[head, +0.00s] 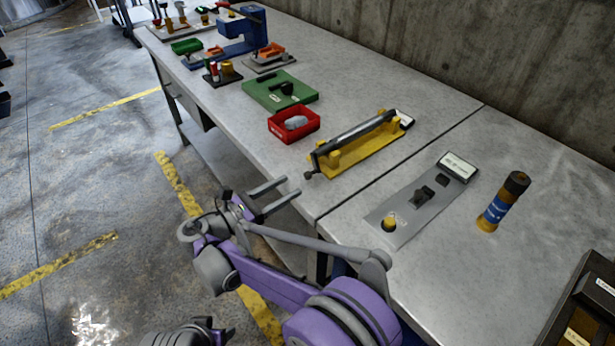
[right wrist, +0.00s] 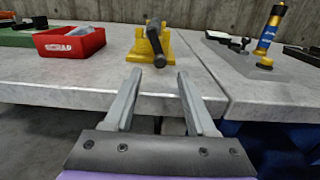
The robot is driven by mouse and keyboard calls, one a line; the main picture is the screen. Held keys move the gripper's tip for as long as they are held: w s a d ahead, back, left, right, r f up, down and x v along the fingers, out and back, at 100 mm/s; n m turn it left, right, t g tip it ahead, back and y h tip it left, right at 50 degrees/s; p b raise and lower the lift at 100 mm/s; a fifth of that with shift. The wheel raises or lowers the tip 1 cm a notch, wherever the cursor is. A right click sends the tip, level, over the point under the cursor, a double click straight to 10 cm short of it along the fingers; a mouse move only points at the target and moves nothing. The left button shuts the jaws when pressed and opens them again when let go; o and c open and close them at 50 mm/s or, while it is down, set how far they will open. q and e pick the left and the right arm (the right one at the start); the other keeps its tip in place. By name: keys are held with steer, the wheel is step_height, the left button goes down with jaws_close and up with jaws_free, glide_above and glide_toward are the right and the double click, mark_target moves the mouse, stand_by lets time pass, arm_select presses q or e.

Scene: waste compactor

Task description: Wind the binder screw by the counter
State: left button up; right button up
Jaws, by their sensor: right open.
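The binder screw (head: 352,143) is a dark rod lying along a yellow stand (head: 345,162) on the grey bench. Its dark crank (head: 312,168) is at the near left end, by the bench's front edge. A small pale panel (head: 403,118), perhaps the counter, sits at the far end; I cannot read it. My right gripper (head: 292,187) is open and empty, in front of the bench edge and apart from the crank. In the right wrist view the crank handle (right wrist: 158,53) shows ahead, roughly between the open fingers (right wrist: 160,75). My left gripper's fingers do not show.
A red bin (head: 293,124) with a grey item stands left of the yellow stand. A green board (head: 280,91) lies farther left. To the right are a grey plate (head: 415,205) with a knob and a blue-yellow cylinder (head: 503,202). A concrete wall (head: 440,50) runs behind.

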mark_target(305, 177)
steer(key=x, duration=0.7)
steer(key=shift+w+d, duration=0.1)
jaws_close()
